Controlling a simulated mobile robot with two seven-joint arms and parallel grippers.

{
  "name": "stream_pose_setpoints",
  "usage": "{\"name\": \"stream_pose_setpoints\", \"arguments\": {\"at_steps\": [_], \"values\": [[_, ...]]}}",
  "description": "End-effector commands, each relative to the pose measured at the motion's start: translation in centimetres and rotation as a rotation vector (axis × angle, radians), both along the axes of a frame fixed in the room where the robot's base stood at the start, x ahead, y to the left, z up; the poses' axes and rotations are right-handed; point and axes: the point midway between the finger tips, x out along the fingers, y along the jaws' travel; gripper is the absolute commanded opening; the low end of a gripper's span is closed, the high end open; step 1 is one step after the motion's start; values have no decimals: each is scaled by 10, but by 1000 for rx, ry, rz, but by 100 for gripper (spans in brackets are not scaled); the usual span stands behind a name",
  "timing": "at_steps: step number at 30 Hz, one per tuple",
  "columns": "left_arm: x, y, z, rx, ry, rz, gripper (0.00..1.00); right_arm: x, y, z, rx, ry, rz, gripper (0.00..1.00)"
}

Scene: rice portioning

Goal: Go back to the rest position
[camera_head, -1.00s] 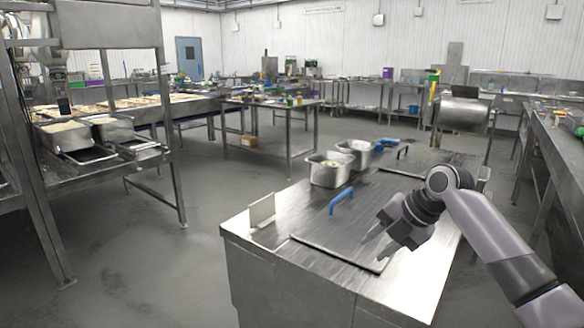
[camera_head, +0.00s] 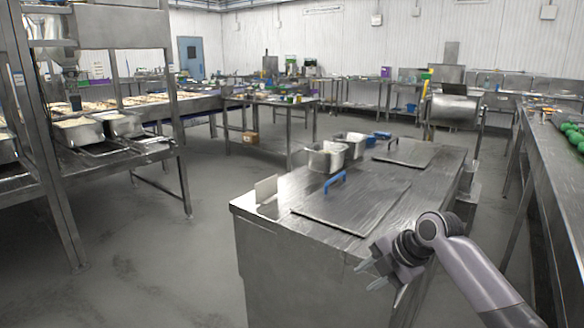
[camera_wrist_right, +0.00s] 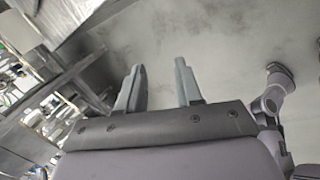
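My right gripper (camera_head: 368,275) is at the lower right of the head view, beside the right front edge of the steel counter (camera_head: 290,222). In the right wrist view its two fingers (camera_wrist_right: 160,85) stand apart with nothing between them, over grey floor. The head view shows a flat metal lid (camera_head: 352,208) with a blue handle (camera_head: 335,180) lying on the counter, clear of the gripper. My left gripper is not in the head view.
Steel pans (camera_head: 326,157) stand at the counter's back left. A long bench (camera_head: 560,160) with green round items (camera_head: 573,137) runs along the right. A rack with trays (camera_head: 75,133) stands at left. Grey floor between them is open.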

Motion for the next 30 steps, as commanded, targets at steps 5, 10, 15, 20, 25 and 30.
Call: {"name": "stream_pose_setpoints", "arguments": {"at_steps": [5,10,15,20,25,30], "values": [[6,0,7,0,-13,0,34,-25,10,-65,105,62,-224,35],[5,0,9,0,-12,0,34,-58,14,-120,228,114,-467,35],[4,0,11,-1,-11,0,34,-99,14,-163,365,161,-708,35],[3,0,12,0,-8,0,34,-144,9,-192,500,199,-925,35],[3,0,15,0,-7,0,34,-195,-1,-212,652,229,-1143,35],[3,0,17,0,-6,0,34,-249,-14,-218,807,253,-1342,35]]}}
